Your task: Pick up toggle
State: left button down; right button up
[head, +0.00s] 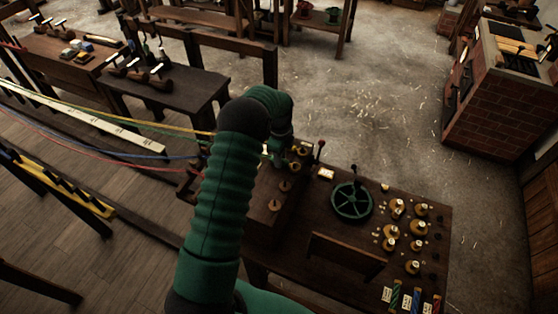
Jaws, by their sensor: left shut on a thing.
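My green left arm comes in from the bottom and bends over at the dark wooden block. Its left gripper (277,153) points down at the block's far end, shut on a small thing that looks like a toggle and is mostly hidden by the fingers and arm. Other small round-topped wooden pieces (284,186) stand on the block (264,222) just in front of the gripper. My right gripper is not in view.
The bench (330,225) carries a green handwheel (352,200), several brass-coloured pieces (397,207) and coloured rope samples (393,296). Coloured ropes (120,122) stretch in from the left. A brick stove (497,95) stands at the right.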

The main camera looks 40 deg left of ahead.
pick_arm(q)
notch_tip(320, 180, up, 2)
jog(key=shift+w+r+b, duration=0.1)
jog(key=shift+w+b, duration=0.05)
jog(key=shift+b, duration=0.6)
jog(key=shift+s+d+r, duration=0.25)
jog(key=shift+s+d, duration=0.05)
jog(key=shift+s, duration=0.35)
jog(key=s+d+b, duration=0.1)
jog(key=s, duration=0.3)
jog(key=s+d+r+b, duration=0.1)
jog(key=s+b, duration=0.1)
jog(key=s, duration=0.3)
jog(key=s+d+b, duration=0.1)
jog(key=s+b, duration=0.1)
jog(key=s, duration=0.3)
jog(key=shift+d+r, duration=0.3)
jog(key=shift+d, duration=0.05)
jog(key=shift+s+d, duration=0.15)
jog(key=shift+s, duration=0.05)
jog(key=shift+r, duration=0.15)
jog(key=shift+r+p, duration=0.1)
jog(key=shift+p, duration=0.2)
